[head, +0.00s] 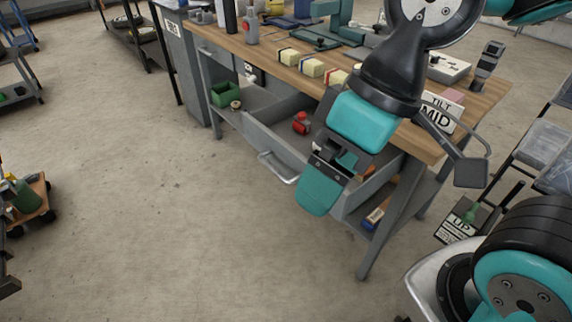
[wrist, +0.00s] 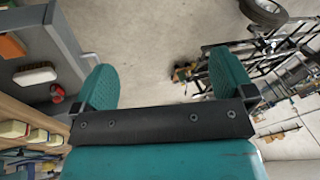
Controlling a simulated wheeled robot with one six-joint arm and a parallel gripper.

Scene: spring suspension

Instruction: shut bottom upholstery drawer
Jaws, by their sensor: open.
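The grey drawer (head: 262,138) under the wooden workbench stands pulled out, with a silver bar handle (head: 278,168) on its front. A red object (head: 301,123) lies inside it. My gripper (head: 333,178) is open and empty, in front of the right part of the drawer and hiding some of it. I cannot tell whether it touches the drawer. In the wrist view, both teal fingers are spread apart around my gripper's empty gap (wrist: 166,75).
The bench top (head: 262,48) carries yellowish blocks, bottles, a teal machine and a "TILT MID" sign (head: 440,112). A green bin (head: 225,95) sits under the bench at left. A bench leg (head: 380,235) stands at right. The floor (head: 170,220) in front is clear.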

